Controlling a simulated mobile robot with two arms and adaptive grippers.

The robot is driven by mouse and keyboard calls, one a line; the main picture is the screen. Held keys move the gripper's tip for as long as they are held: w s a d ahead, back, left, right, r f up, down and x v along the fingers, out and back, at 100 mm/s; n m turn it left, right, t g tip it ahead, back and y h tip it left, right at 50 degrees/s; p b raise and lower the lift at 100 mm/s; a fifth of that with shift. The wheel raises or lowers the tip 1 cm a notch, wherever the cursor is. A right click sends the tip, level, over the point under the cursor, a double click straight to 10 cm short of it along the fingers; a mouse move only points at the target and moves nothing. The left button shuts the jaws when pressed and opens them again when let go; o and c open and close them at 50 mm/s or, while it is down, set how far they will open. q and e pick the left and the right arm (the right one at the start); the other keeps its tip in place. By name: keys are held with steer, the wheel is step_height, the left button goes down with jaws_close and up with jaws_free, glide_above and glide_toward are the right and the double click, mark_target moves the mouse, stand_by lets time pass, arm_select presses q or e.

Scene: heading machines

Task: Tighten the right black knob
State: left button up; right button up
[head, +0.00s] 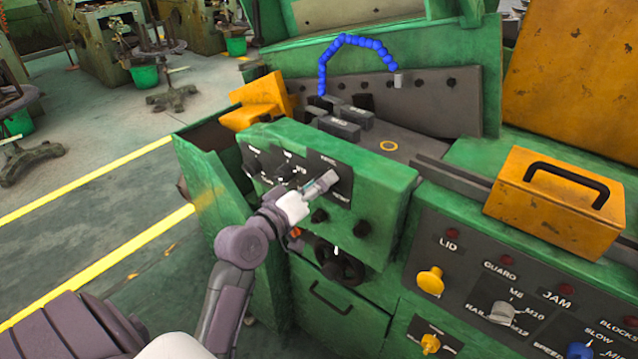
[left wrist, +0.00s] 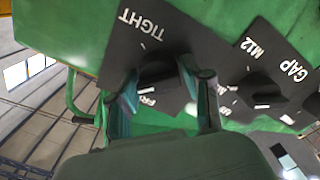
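The right black knob (left wrist: 162,72) sits on a dark plate lettered TIGHT and FREE, seen in the left wrist view. My left gripper (left wrist: 160,88) has a finger on either side of this knob. The fingertips are close to its sides, but whether they press on it cannot be told. In the head view my left gripper (head: 325,184) reaches the right end of the green control box (head: 385,190) and mostly hides the knob. My right gripper is not in view.
Another black knob (left wrist: 262,90) on the GAP plate is close beside the gripper. A black handwheel (head: 340,264) sits below. A yellow box with a black handle (head: 560,205) and a lower panel (head: 465,275) with several coloured knobs stand right.

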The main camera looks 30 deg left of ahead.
arm_select(q)
steer(key=c, duration=0.6)
steer(key=shift+c, duration=0.2)
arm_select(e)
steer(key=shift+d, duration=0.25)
arm_select(q)
steer(key=shift+m, duration=0.4)
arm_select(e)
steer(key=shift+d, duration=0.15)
arm_select(q)
steer(key=m, duration=0.2)
steer(key=shift+m, duration=0.4)
steer(key=m, duration=0.4)
steer(key=shift+d+r+m+p, duration=0.1)
steer(key=shift+m+p, duration=0.2)
steer(key=m+p, duration=0.1)
steer(key=m, duration=0.5)
steer(key=shift+p, duration=0.4)
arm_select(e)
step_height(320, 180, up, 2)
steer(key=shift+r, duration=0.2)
arm_select(q)
steer(key=shift+m, duration=0.3)
